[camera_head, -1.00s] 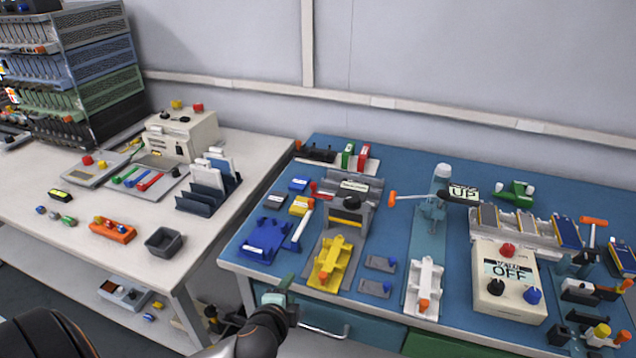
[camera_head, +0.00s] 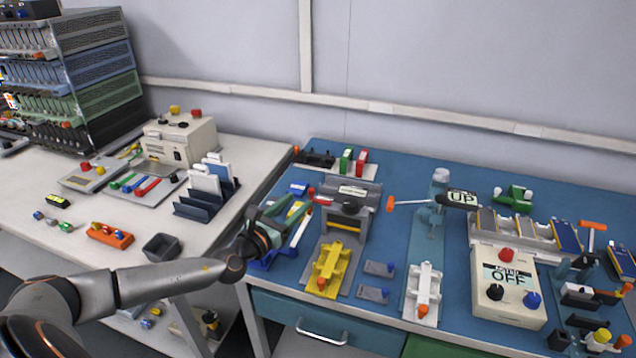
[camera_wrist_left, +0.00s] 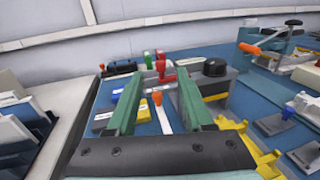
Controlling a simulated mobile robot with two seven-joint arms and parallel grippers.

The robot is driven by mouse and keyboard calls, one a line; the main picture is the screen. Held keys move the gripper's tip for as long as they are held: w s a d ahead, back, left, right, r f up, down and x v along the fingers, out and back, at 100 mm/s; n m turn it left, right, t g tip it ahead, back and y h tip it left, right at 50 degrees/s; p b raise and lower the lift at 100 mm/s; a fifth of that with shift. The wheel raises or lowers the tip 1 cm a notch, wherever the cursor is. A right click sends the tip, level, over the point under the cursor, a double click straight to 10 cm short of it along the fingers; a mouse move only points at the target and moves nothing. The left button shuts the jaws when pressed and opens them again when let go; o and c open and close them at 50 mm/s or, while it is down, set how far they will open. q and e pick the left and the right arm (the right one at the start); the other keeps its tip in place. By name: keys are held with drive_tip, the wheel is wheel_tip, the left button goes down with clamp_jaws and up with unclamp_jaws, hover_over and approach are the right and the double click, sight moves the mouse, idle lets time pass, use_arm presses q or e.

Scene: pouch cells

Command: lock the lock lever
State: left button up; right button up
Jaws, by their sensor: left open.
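My left gripper (camera_head: 292,205) is open over the left part of the blue bench, its two green fingers pointing away from me. In the left wrist view the fingers (camera_wrist_left: 161,76) stand apart with nothing held. Between and beyond them are a red-handled lever (camera_wrist_left: 161,70) beside a grey press-like fixture (camera_head: 357,195) and a white lever with an orange tip (camera_wrist_left: 158,98). I cannot tell which of these is the lock lever. In the head view the gripper partly covers the white lever (camera_head: 301,231) and its blue base (camera_head: 288,248). My right gripper is not in view.
A yellow cradle (camera_head: 330,268) stands before the grey fixture. A white cradle (camera_head: 424,290) and an OFF control box (camera_head: 507,287) stand to the right. Black trays and a red and a green block (camera_head: 361,161) are behind. A white table (camera_head: 110,200) with a dark rack (camera_head: 205,203) is at left.

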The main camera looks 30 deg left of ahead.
use_arm(q)
drive_tip(key=w+b, duration=0.1)
drive_tip(key=w, duration=0.9)
drive_tip(key=shift+w, duration=0.25)
clamp_jaws()
